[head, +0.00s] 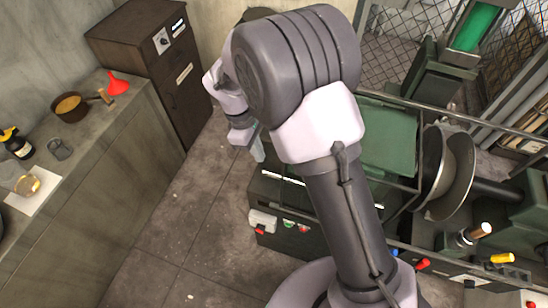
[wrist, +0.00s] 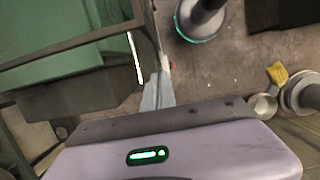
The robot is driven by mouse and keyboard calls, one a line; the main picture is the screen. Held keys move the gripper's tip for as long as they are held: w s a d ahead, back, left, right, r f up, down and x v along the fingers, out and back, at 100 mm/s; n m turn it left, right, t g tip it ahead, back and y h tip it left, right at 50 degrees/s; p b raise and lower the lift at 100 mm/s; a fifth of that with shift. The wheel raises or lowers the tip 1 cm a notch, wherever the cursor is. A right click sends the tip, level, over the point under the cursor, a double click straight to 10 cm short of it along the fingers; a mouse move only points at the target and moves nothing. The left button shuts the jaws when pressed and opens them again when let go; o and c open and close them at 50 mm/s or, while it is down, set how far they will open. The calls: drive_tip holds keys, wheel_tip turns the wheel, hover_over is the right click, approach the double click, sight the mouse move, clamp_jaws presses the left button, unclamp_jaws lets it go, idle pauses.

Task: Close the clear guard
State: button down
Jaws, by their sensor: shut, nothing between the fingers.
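The clear guard is hard to make out because it is see-through. A dark rail frame (head: 450,112) that looks like part of it runs over the green machine (head: 390,145) at the right of the head view. In the wrist view a dark frame bar (wrist: 75,43) crosses in front of green machine parts. My gripper (head: 258,152) is shut and empty, left of the machine's left edge, pointing down. Its fingertips (wrist: 157,88) show in the wrist view close to the frame's corner; whether they touch it I cannot tell. My arm hides part of the machine and frame.
A metal disc (head: 459,175) stands upright on the machine at right. A box with red and green buttons (head: 290,224) is on its front. A dark cabinet (head: 180,90) and a counter (head: 100,150) with a red funnel (head: 118,82) and pan (head: 70,106) stand left. Floor between is clear.

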drive_tip(key=shift+s+d+f, duration=0.25)
drive_tip(key=shift+d+f, duration=0.15)
drive_tip(key=shift+d, duration=0.35)
drive_tip(key=shift+s+d+f, duration=0.3)
drive_tip(key=shift+d+f, duration=0.1)
drive_tip(key=shift+d, duration=0.3)
drive_tip(key=shift+s+d+f, duration=0.25)
drive_tip(key=shift+d+f, duration=0.15)
drive_tip(key=shift+d, duration=0.35)
drive_tip(key=shift+d, duration=0.1)
